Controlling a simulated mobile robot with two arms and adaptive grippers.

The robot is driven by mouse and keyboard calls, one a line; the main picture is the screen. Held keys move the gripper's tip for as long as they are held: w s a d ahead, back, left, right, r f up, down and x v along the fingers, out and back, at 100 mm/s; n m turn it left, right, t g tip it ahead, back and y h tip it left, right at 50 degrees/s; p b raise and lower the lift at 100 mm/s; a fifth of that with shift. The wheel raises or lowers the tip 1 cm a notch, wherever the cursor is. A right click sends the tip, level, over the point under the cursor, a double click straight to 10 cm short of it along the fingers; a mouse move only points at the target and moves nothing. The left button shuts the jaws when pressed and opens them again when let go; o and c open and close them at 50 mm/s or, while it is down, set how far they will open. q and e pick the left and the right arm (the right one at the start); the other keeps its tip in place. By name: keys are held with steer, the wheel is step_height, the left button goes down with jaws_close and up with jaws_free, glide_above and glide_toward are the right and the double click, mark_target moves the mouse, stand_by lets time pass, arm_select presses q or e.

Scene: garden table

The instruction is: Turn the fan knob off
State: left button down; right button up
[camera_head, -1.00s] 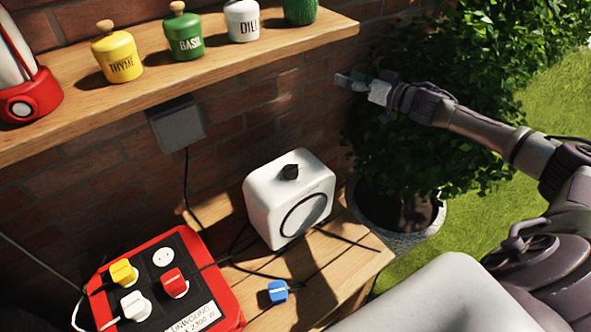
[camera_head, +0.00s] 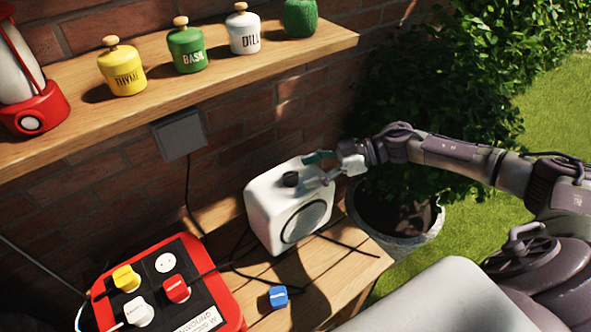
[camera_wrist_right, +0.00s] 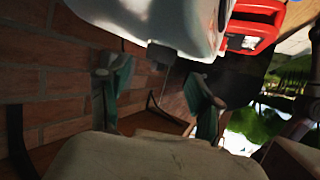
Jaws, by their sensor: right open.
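The white fan (camera_head: 275,217) stands on the wooden table, with a round grille on its front. Its black knob (camera_head: 291,179) sticks up from the top. My right gripper (camera_head: 312,168) is open beside the knob, just to its right, at the top of the fan. I cannot tell whether a finger touches the knob. In the right wrist view the two fingers of the right gripper (camera_wrist_right: 158,90) are apart with nothing between them, and the white fan body (camera_wrist_right: 150,22) is beyond them. My left gripper is not in view.
A red power strip (camera_head: 235,309) with yellow, white and red plugs is at the lower left. A blue plug (camera_head: 278,296) lies on the table (camera_head: 345,262). A shelf (camera_head: 225,62) with spice jars runs above. A potted bush (camera_head: 410,235) stands at the right.

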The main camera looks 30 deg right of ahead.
mark_target(296, 175)
steer(key=shift+p+x, duration=0.4)
steer(key=shift+x, duration=1.7)
steer(key=shift+c, duration=0.3)
steer(key=c, duration=1.1)
